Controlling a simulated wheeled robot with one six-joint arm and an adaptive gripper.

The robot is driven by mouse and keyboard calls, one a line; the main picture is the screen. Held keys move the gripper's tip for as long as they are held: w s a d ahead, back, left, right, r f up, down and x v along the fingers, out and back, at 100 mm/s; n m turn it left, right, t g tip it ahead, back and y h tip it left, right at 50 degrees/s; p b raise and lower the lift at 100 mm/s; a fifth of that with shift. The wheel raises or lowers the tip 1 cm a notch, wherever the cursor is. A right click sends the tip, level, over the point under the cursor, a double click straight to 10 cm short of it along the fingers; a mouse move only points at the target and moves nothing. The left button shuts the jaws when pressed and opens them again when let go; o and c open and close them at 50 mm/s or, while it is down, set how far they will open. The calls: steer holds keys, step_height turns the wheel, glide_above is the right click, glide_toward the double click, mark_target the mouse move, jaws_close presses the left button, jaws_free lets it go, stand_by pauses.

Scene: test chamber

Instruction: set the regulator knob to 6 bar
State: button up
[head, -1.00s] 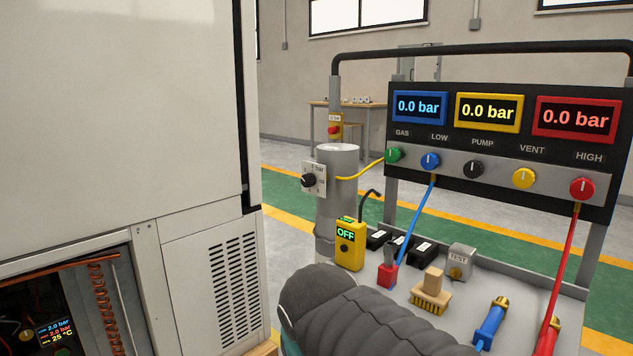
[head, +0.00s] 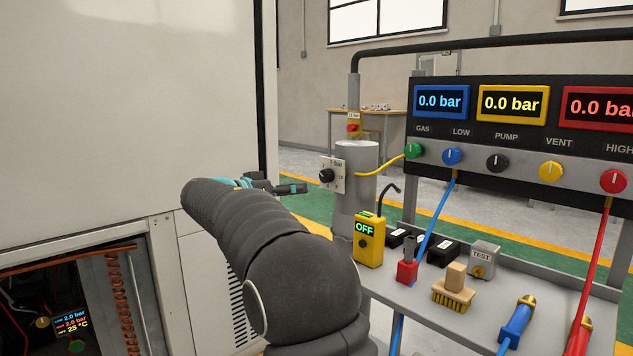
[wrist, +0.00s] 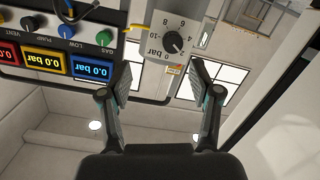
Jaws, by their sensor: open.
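The regulator knob (head: 327,176) is black and round, on a pale dial plate (head: 340,178) fixed to the grey cylinder (head: 356,210). In the wrist view the knob (wrist: 173,42) appears upside down with its numbered plate (wrist: 155,28), which bears a bar scale. I cannot surely read the knob's setting. My gripper (wrist: 163,76) is open and empty, its two fingers spread below the knob in that picture and apart from it. In the head view my gripper (head: 290,188) is seen side-on, left of the knob and slightly lower.
A panel (head: 480,122) with several valves and three displays reading 0.0 bar stands right. A yellow hose (head: 382,168) leaves the cylinder. A yellow device (head: 369,240) reading OFF and a brush (head: 454,290) are on the cart. A large white cabinet (head: 120,100) fills the left.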

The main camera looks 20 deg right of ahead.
mark_target(323, 175)
steer(key=shift+m+t+h, duration=0.3)
steer(key=shift+m+h, duration=0.3)
steer(key=shift+h, duration=0.1)
steer(key=w+x, duration=0.1)
steer(key=x, duration=0.3)
steer(key=w+p+x, duration=0.1)
steer(key=x, duration=0.4)
steer(key=w+a+x, duration=0.1)
steer(key=x, duration=0.3)
steer(key=shift+w+d+r+p, duration=0.1)
steer(key=shift+d+r+p, duration=0.15)
steer(key=shift+p, duration=0.15)
steer(key=c, duration=1.1)
